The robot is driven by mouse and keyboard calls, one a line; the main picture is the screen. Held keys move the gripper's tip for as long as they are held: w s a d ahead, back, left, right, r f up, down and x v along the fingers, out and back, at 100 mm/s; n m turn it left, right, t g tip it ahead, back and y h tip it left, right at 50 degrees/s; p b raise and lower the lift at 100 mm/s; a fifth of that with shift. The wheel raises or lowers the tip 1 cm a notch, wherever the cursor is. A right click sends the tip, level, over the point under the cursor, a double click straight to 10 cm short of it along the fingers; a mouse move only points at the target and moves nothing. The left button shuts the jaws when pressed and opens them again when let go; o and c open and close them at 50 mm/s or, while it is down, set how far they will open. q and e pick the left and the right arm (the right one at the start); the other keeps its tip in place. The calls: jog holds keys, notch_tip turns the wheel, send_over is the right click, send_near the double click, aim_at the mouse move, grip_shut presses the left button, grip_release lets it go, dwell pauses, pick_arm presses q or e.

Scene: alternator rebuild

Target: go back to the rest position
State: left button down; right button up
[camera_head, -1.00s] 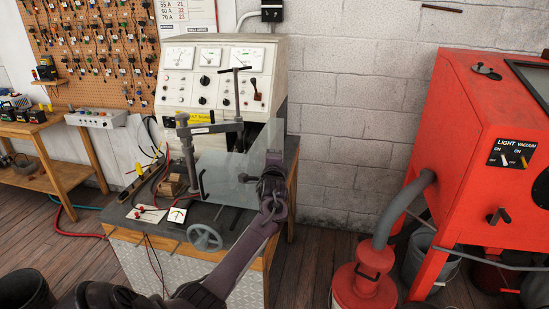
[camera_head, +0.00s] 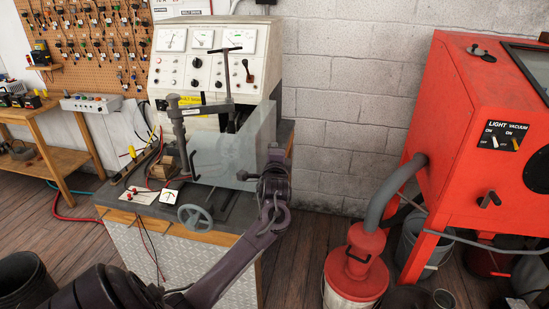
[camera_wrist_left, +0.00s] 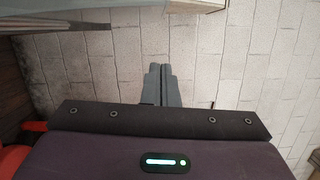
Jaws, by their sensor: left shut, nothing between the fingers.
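My left arm reaches in from the bottom left of the head view, and its gripper (camera_head: 275,158) is raised in front of the test bench's right side. In the left wrist view the two grey fingers (camera_wrist_left: 162,85) lie together with nothing between them. A block wall is behind them there. In the head view the gripper overlaps the right edge of the bench's clear guard (camera_head: 225,155); I cannot tell whether they touch. My right gripper is not in view.
The test bench (camera_head: 190,243) carries a gauge panel (camera_head: 203,70), a clamp post and a handwheel (camera_head: 195,217). A red cabinet (camera_head: 445,130) and a red vacuum (camera_head: 358,265) with a grey hose stand at the right. Bare floor lies between bench and vacuum.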

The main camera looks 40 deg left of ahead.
pick_arm(q)
jog(key=shift+v, duration=1.1)
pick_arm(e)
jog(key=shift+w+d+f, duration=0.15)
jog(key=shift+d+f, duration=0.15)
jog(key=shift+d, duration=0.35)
